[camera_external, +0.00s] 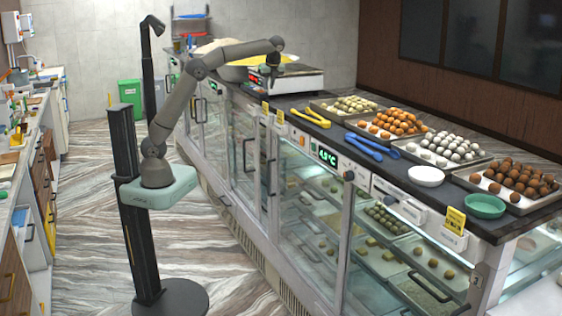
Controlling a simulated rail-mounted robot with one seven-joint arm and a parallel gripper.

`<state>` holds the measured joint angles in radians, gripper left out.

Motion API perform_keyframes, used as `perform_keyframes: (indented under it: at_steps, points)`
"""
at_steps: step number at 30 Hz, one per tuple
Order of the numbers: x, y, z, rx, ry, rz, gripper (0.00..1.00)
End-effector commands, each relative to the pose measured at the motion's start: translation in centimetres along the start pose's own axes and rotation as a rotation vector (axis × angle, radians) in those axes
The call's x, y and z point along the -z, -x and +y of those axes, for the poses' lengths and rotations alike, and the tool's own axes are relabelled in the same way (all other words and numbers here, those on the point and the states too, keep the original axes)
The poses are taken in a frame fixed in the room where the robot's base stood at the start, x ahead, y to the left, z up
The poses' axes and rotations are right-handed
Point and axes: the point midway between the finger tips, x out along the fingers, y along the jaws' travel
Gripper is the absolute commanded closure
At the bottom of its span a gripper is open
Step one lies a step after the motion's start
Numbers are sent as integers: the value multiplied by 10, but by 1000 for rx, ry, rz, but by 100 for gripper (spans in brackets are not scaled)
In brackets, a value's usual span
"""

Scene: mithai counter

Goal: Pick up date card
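A yellow card (455,220) with dark print stands at the front edge of the counter near the right end. Two smaller yellow cards, one on the left (265,107) and one on the right (280,117), are at the front edge farther back. The print is too small to read, so I cannot tell which is the date card. My gripper (268,80) points down over the far part of the counter, beside the scale and behind the two small cards. It is apart from the cards. Its fingers are too small to tell open from shut.
Yellow tongs (311,117) and blue tongs (371,147) lie on the dark counter (340,135). Several trays of sweets (441,147) line its back. A white bowl (426,176) and a green bowl (485,206) stand near the right end. A scale (298,79) stands by my gripper.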

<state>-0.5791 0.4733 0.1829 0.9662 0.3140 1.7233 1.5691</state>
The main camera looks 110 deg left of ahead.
Motion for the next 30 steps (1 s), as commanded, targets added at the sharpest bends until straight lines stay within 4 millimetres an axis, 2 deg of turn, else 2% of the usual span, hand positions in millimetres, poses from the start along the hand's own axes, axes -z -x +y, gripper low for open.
perform_keyframes:
  at_steps: [1,3,9,17,24,30]
  points:
    - [0,-14,1,-4,1,0,82]
    - [0,-28,1,-2,1,1,82]
    - [0,-64,0,-2,0,1,82]
    - [-1,-82,0,0,1,1,82]
    - [-4,-117,-1,-1,1,1,82]
    - [-3,-130,-1,2,1,1,82]
